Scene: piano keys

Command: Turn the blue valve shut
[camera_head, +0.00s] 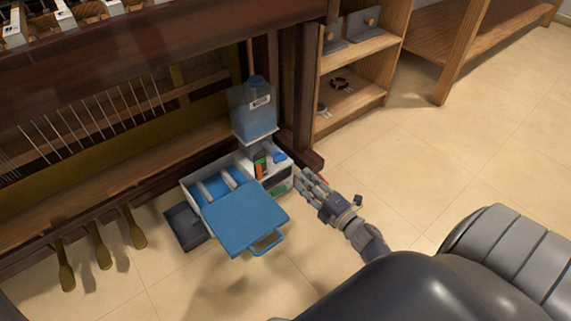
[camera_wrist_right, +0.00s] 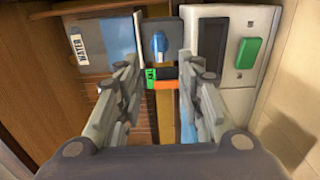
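The blue valve (camera_wrist_right: 159,44) is a small blue knob on a dark square plate, seen near the top middle of the right wrist view. My right gripper (camera_wrist_right: 160,72) is open, its two fingers apart with the knob beyond and between their tips; nothing is held. In the head view the right gripper (camera_head: 304,182) is just right of the white unit (camera_head: 281,182) below the water tank. I cannot clearly make out the knob in the head view. My left gripper is not in view.
A blue water tank (camera_head: 255,110) stands above an open white box with a blue lid (camera_head: 243,217). A green button (camera_wrist_right: 247,53) and a dark slot (camera_wrist_right: 211,45) sit right of the valve. Brass pedals (camera_head: 101,252) are at left; the tiled floor (camera_head: 400,190) is open at right.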

